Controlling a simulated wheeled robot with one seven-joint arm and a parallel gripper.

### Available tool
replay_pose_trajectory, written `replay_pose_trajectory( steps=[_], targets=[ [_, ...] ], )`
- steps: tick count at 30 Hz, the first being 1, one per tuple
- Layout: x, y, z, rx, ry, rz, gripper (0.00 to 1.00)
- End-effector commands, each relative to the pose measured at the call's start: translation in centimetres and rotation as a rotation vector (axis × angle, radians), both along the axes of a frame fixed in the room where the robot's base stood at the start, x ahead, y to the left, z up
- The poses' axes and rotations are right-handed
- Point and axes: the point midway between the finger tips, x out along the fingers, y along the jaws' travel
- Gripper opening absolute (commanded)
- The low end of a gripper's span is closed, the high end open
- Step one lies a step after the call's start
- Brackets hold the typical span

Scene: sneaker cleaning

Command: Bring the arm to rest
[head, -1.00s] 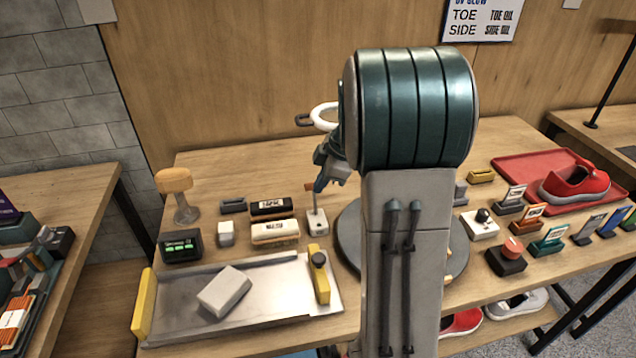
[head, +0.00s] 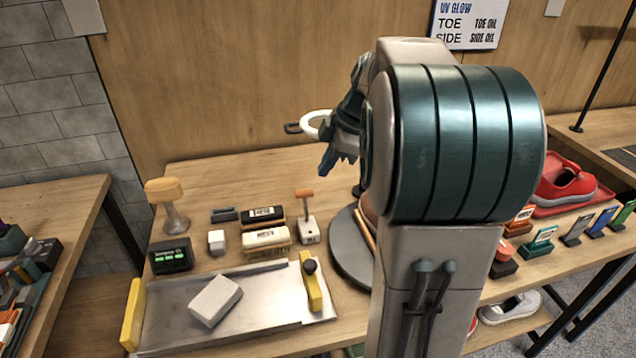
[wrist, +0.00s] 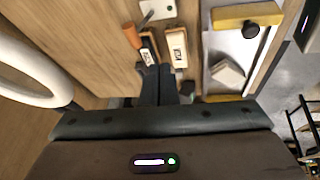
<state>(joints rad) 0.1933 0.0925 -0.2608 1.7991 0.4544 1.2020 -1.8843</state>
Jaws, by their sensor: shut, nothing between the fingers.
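My gripper (head: 338,155) is raised above the back middle of the wooden table (head: 215,170), to the left of my arm's large green and grey joint. In the wrist view my gripper (wrist: 168,72) has its dark fingers together with nothing between them. It is apart from the things on the table. My arm hides much of the table's right half in the head view.
A metal tray (head: 180,325) with yellow ends holds a pale block (head: 215,300). Brushes (head: 266,238), a small orange-topped tool (head: 305,215), a dark display box (head: 171,256) and a tan-topped stand (head: 170,205) sit behind it. A red shoe (head: 562,182) is at right.

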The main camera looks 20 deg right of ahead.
Motion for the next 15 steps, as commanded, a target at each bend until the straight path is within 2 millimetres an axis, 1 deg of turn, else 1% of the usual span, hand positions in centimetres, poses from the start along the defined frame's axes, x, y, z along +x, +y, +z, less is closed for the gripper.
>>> replay_pose_trajectory(
  steps=[1,3,6,11,15],
  targets=[
    [-0.1,-0.3,0.7,-0.001,-0.003,-0.001,0.0],
    [-0.2,-0.5,1.4,0.0,-0.001,0.0,0.0],
    [-0.3,-0.7,2.0,-0.001,-0.001,-0.001,0.0],
    [-0.4,-0.8,2.2,0.0,0.001,-0.003,0.0],
    [-1.1,0.1,2.1,0.005,0.024,-0.054,0.0]
  ],
)
